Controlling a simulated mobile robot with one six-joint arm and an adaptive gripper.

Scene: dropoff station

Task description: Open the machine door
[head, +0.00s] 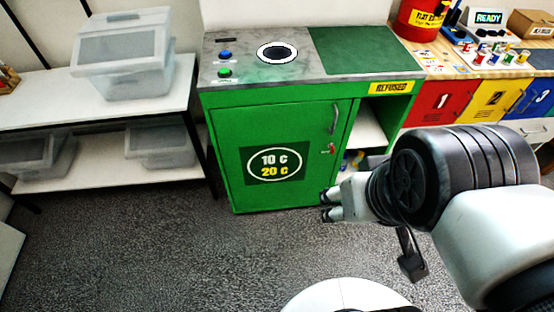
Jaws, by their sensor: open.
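The green machine (276,91) stands against the back wall with a grey top and a round hole in it. Its door (225,140) is closed and carries a dark sign reading 10 C and 20 C. A grey handle (334,118) sits at the door's upper right, with a small red latch or key (330,148) below it. My gripper (325,205) is at the end of my arm, in front of the door's lower right. It is open, points left, and appears empty. It looks apart from the handle.
A blue button (224,56) and a green button (225,72) sit on the machine's top. Right of the door is an open shelf labelled REFUSED (390,87). Numbered drawers (443,101) stand further right. A shelf (110,110) with plastic bins is left. Grey floor in front is clear.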

